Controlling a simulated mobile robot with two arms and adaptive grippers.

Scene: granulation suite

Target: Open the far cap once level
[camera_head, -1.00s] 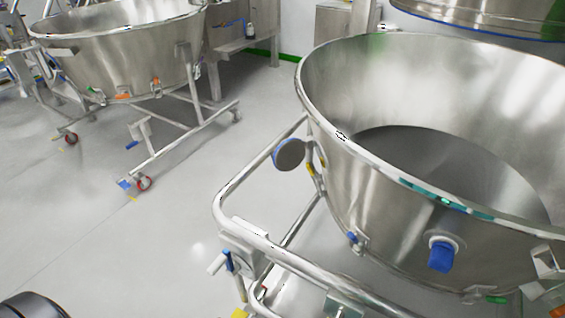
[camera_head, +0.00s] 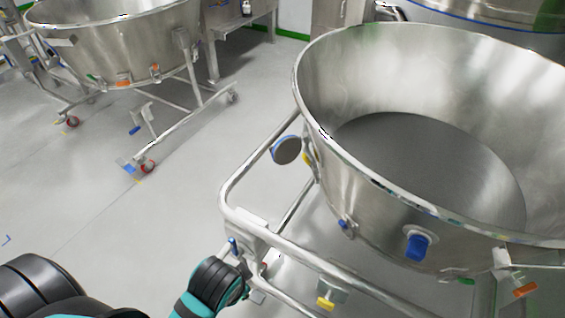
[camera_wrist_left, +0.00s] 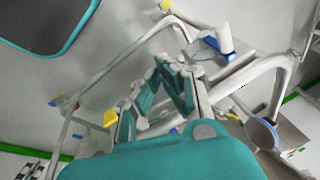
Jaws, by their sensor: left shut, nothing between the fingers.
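The large steel bowl (camera_head: 350,190) stands on a tubular wheeled frame (camera_head: 232,190) at right in the head view. A round grey cap with a blue rim (camera_head: 286,150) sits at the bowl's left side. A blue cap (camera_head: 416,247) is on the bowl's front wall. Which one is the far cap I cannot tell. A round cap with a blue edge also shows at right in the wrist view (camera_wrist_left: 262,134). My left gripper (camera_wrist_left: 172,68) is shut and empty near the frame's tubes. Its arm comes in at the lower left of the head view. My right gripper is not in view.
A second steel bowl (camera_head: 120,50) on a wheeled stand is at the back left. The grey floor (camera_head: 110,215) between them is clear.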

